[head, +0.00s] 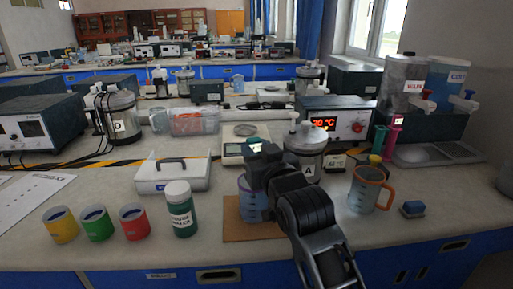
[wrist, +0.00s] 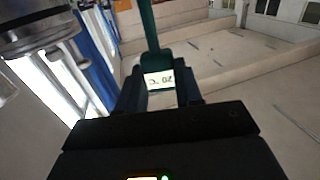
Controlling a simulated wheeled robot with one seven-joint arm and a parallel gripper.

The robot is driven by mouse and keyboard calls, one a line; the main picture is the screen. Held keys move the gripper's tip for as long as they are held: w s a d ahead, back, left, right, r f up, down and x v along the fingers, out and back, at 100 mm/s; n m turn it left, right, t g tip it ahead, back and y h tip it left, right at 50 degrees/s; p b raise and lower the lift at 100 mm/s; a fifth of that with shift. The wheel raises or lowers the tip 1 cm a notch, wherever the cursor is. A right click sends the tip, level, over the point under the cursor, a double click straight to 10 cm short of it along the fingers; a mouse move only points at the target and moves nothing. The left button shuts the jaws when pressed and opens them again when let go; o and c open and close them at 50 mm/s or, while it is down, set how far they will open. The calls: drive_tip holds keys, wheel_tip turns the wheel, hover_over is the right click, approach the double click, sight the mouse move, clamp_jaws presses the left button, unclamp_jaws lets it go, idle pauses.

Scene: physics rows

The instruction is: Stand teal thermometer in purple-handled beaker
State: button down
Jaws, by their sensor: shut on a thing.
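My gripper (head: 262,165) is shut on the teal thermometer. In the wrist view the thermometer (wrist: 148,28) shows as a teal stem with a white tag reading 20 °C (wrist: 160,80), between my fingers (wrist: 160,97). In the head view only a small teal part (head: 254,143) shows above the gripper. A purple-tinted beaker (head: 249,208) stands upright on a brown mat (head: 240,232), just below my gripper. My arm covers its right side, so its handle is not clearly seen. The thermometer's lower end is hidden, so I cannot tell whether it is inside the beaker.
A metal vessel marked A (head: 306,150) stands close behind my arm. A green-labelled jar (head: 180,212) and yellow, green and red cups (head: 97,226) stand left.

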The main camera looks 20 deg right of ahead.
drive_tip(key=shift+f, duration=0.45)
drive_tip(key=c, duration=0.7)
unclamp_jaws()
drive_tip(key=shift+o, duration=0.2)
drive_tip(key=shift+s, duration=0.1)
drive_tip(key=s+b, duration=0.1)
drive_tip(key=s, duration=0.6)
drive_tip(key=shift+s+a, duration=0.2)
drive_tip(key=shift+s, duration=0.1)
